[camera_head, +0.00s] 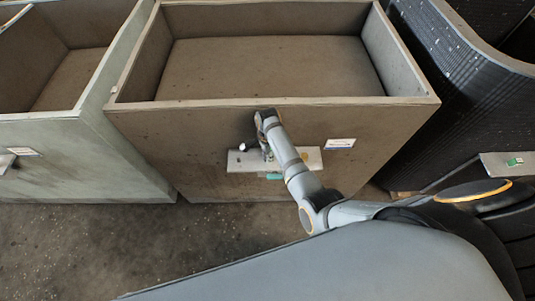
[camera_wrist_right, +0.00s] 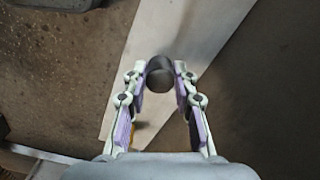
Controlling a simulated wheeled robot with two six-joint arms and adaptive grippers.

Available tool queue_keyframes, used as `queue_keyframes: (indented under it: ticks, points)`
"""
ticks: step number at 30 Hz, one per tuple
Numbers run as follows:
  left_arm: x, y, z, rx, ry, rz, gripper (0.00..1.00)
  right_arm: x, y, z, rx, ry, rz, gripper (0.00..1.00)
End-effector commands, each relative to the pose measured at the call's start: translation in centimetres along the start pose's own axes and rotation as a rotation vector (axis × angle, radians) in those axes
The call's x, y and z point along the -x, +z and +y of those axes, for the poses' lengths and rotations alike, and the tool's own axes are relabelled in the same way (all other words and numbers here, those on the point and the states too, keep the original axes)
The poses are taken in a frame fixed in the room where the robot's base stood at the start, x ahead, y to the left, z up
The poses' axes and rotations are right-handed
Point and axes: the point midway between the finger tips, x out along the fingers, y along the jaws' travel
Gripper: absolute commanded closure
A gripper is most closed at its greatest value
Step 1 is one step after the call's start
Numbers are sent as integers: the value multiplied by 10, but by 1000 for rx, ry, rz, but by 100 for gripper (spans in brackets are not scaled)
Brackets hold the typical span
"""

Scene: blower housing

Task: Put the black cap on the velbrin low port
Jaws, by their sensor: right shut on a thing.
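My right gripper (camera_head: 266,148) is in front of the middle bin, over a pale plate (camera_head: 308,158) on the bin's front face. In the right wrist view its fingers (camera_wrist_right: 161,75) are shut on a dark round piece, which looks like the black cap (camera_wrist_right: 160,72). The cap is held at the fingertips, above the pale plate (camera_wrist_right: 190,30). I cannot tell how far apart they are. In the head view the arm hides the cap. I cannot make out a port labelled velbrin low. My left gripper is not in view.
A small white piece (camera_head: 243,147) and a green piece (camera_head: 275,176) are at the plate. The middle bin (camera_head: 270,100) looks empty. Another bin (camera_head: 75,130) stands left, and a black ribbed housing (camera_head: 450,100) right. The floor (camera_head: 120,245) at lower left is clear.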

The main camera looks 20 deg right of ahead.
Motion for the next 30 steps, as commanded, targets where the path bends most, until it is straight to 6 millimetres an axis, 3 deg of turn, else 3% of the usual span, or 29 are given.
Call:
queue_keyframes:
  ticks: [8,9,15,24,30]
  points:
    - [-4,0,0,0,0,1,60,-8,0,0,0,0,0,94]
    - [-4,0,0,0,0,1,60,-7,0,0,0,0,0,70]
    - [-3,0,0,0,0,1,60,-7,0,0,0,0,0,46]
    - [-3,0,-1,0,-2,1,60,-4,0,0,0,-1,0,46]
    - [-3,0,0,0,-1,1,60,29,0,-1,-1,-4,0,46]
